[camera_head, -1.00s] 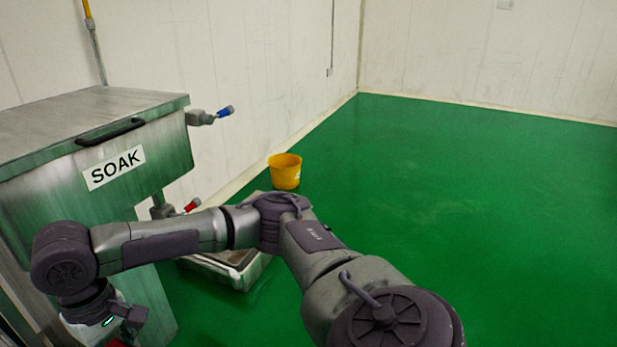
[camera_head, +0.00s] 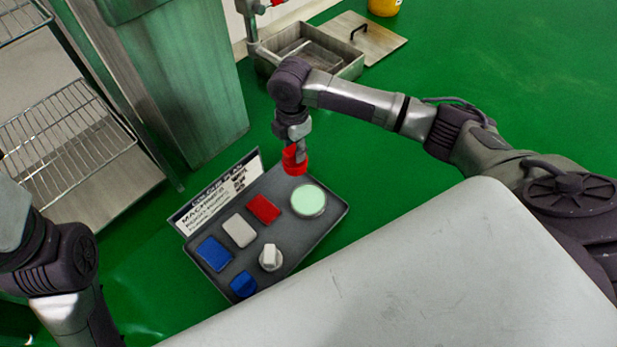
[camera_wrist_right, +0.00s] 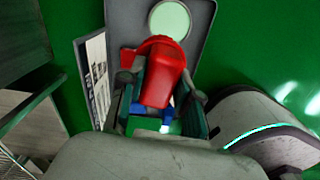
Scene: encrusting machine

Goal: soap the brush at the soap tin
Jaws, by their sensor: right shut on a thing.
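A red brush (camera_head: 294,160) is held in my right gripper (camera_head: 296,146), above the far right end of a grey tray (camera_head: 322,228). In the right wrist view the red brush (camera_wrist_right: 163,72) sits between the two fingers of the gripper (camera_wrist_right: 168,98). The round soap tin (camera_head: 308,200), with pale green soap, lies on the tray just below and to the right of the brush. It also shows in the wrist view (camera_wrist_right: 171,20), beyond the brush. The brush looks apart from the soap. My left arm shows at the left edge, but its gripper is out of view.
On the tray lie a red pad (camera_head: 263,209), a white pad (camera_head: 239,230), a blue pad (camera_head: 214,254), a white round brush (camera_head: 270,257) and a blue brush (camera_head: 243,284). A sign (camera_head: 217,192) stands along the tray's back edge. A wire rack (camera_head: 65,135) is at left; a floor basin (camera_head: 310,50) is behind.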

